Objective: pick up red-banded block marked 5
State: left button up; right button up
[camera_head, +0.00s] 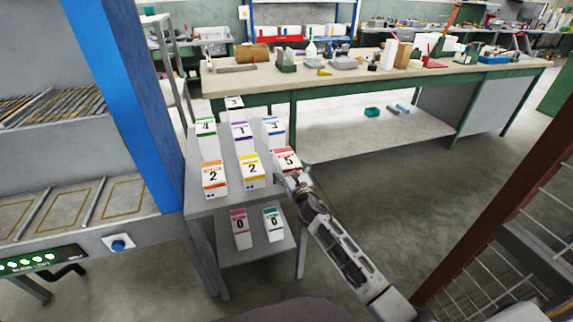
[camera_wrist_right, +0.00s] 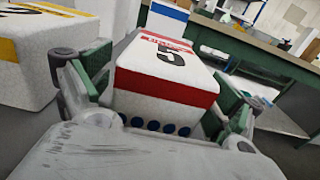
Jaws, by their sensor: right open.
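The red-banded block marked 5 (camera_head: 286,159) stands at the right front of the grey stand's top. It is white with a red band and a black 5. In the right wrist view the block (camera_wrist_right: 168,72) sits between the two green-backed fingers of my right gripper (camera_wrist_right: 160,100), with blue dots low on its near face. My right gripper (camera_head: 292,180) also shows in the head view at the block's near side. It is open, with a finger on each side of the block; whether they touch it I cannot tell. My left gripper is in neither view.
A yellow-banded block marked 2 (camera_head: 252,170) stands close on the left, then an orange-banded block (camera_head: 214,179). More blocks stand behind, including a blue-banded one (camera_head: 274,132). Two blocks marked 0 lie on the lower shelf (camera_head: 262,250). A blue post (camera_head: 125,100) rises at left.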

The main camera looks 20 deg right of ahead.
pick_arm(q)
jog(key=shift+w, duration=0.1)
pick_arm(e)
jog(key=shift+c, duration=0.3)
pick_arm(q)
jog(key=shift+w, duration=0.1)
pick_arm(e)
jog(key=c, duration=1)
jog(key=shift+c, duration=0.2)
